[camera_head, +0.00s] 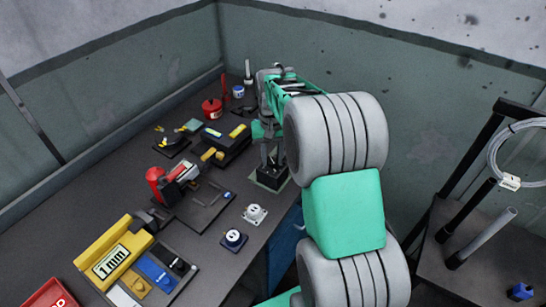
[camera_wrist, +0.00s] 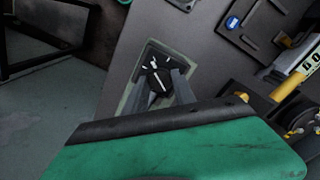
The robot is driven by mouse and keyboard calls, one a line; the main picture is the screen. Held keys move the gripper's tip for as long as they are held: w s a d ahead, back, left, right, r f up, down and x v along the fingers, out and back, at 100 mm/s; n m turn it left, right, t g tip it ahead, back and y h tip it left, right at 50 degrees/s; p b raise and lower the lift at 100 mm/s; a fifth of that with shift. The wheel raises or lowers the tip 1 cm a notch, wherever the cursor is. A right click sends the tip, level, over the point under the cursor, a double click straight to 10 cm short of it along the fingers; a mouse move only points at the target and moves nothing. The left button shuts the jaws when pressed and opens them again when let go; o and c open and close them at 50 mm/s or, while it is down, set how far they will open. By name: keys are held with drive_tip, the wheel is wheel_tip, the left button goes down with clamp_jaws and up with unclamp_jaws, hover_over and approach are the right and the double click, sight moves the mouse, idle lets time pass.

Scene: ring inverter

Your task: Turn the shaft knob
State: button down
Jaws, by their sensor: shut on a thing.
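The shaft knob (camera_wrist: 157,72) is a dark round knob with white marks, set on a grey-green square plate (camera_wrist: 133,96) on the bench top. In the head view the dark block under the knob (camera_head: 271,177) shows at the bench's right edge, with its plate around it. My gripper (camera_wrist: 164,84) reaches down over the knob, with its two grey fingers on either side of it, and is shut on it. In the head view my gripper (camera_head: 272,160) points down at the same spot. The fingers partly cover the knob's near side.
On the bench (camera_head: 120,210) stand a red vise (camera_head: 156,183), a yellow 1mm block (camera_head: 112,259), a white socket piece (camera_head: 255,214), a dark socket piece (camera_head: 233,240), and a red pot (camera_head: 212,107). A wall closes the back. A rack with a cable coil (camera_head: 515,150) stands at right.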

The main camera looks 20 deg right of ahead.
sight(272, 160)
drive_tip(key=shift+w+r+m, duration=0.15)
drive_tip(key=shift+m, duration=0.85)
drive_tip(key=c, duration=1.3)
unclamp_jaws()
drive_tip(key=shift+c, duration=0.2)
drive_tip(key=o, duration=0.3)
wheel_tip(272, 160, up, 8)
drive_tip(key=shift+f+b, duration=0.15)
drive_tip(key=shift+b, duration=0.5)
